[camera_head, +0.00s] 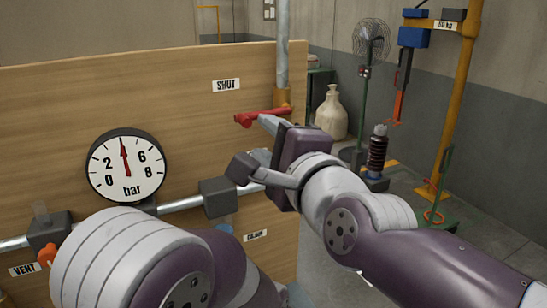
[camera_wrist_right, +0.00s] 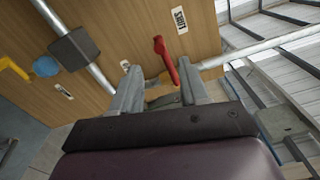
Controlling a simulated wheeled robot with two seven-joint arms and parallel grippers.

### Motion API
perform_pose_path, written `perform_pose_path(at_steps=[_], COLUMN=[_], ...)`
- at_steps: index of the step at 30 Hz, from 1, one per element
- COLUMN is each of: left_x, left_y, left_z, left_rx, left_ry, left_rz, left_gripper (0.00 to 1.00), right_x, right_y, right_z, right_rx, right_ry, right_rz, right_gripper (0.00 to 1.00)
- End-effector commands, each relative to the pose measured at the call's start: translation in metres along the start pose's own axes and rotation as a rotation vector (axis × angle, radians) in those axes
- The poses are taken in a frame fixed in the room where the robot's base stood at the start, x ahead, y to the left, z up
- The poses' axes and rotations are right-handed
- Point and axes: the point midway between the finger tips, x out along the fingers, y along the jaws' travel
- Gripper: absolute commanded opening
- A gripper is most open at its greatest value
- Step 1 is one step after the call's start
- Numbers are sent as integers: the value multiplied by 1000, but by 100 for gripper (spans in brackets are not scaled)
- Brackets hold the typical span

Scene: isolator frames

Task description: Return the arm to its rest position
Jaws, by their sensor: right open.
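My right gripper (camera_head: 262,141) is in front of the wooden panel (camera_head: 200,90), at its right side by the red valve handle (camera_head: 258,117). In the right wrist view the gripper (camera_wrist_right: 160,82) is open, with its two grey fingers apart. There the red handle (camera_wrist_right: 165,58) shows beyond and between the fingers. I cannot tell whether a finger touches it. My right arm (camera_head: 370,225) reaches in from the lower right. Another arm link of mine fills the lower left of the head view; my left gripper is not in view.
A round gauge (camera_head: 126,165) is on the panel, its needle near the top. A pipe with dark blocks (camera_head: 217,197) runs below it, with an orange handle (camera_head: 46,255) at the left.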

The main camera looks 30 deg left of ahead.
Motion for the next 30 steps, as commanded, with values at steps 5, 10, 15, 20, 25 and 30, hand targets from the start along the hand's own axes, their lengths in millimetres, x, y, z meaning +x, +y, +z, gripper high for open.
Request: perform_pose_path(at_steps=[5,10,15,20,25,30], left_x=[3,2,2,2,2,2], left_y=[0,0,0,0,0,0], left_z=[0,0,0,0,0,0], left_rx=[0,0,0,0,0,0], left_ry=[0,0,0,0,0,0], left_rz=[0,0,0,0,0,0], left_gripper=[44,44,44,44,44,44], right_x=[-16,-16,-16,-16,-20,-82], right_y=[0,0,0,3,64,174], right_z=[0,0,0,-4,-79,-203], right_rx=[1,0,0,-11,-237,-581], right_ry=[0,0,0,8,131,231], right_rz=[0,1,0,9,200,635], right_gripper=[44,44,44,44,44,44])
